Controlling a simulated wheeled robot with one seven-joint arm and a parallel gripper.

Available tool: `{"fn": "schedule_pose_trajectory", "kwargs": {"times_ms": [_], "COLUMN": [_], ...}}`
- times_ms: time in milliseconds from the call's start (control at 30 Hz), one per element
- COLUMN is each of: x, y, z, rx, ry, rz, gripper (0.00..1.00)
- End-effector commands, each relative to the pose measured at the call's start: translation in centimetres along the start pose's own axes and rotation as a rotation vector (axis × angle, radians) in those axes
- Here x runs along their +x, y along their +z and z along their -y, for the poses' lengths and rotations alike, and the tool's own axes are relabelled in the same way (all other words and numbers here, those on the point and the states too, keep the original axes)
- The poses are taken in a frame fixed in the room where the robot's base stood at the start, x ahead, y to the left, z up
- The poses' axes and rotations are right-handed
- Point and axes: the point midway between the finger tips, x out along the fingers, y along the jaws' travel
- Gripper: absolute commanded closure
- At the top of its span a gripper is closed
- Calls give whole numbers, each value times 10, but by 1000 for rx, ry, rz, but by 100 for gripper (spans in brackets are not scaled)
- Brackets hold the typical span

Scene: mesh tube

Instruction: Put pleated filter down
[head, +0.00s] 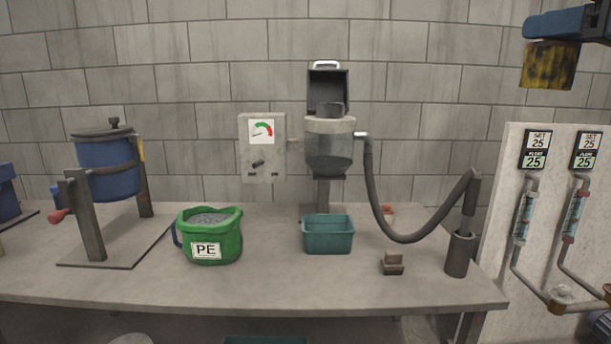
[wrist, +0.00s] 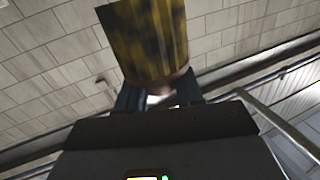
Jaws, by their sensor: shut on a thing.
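The pleated filter (head: 549,66) is a dirty yellow piece with dark streaks. It is up in the air at the top right of the head view, well above the bench. My gripper (head: 538,27) comes in from the right edge, and the filter hangs below its blue end. In the wrist view the filter (wrist: 146,40) stands out from between my dark blue fingers (wrist: 160,95), which are shut on its near end. The exact contact is partly hidden by the gripper body.
The bench (head: 270,282) holds a blue drum (head: 108,170), a green PE bag (head: 210,238), a teal bin (head: 328,236) and a hopper (head: 330,150) with its lid raised. A hose (head: 385,225) runs to a dark holder (head: 459,255). A flowmeter panel (head: 545,200) stands right. The bench front is clear.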

Motion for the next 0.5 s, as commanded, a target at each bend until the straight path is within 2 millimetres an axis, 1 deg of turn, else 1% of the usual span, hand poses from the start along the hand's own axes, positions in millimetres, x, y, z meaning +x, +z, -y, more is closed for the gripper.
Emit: {"fn": "schedule_pose_trajectory", "kwargs": {"times_ms": [33,167,267,367,467,500], "x": [5,17,28,40,52,57], "y": [7,22,38,58,84,96], "z": [-3,-13,-22,-32,-42,-46], "rx": [4,4,5,5,6,6], "ry": [5,26,47,73,105,121], "rz": [4,3,2,3,3,3], "gripper": [94,94,94,94,94,94]}}
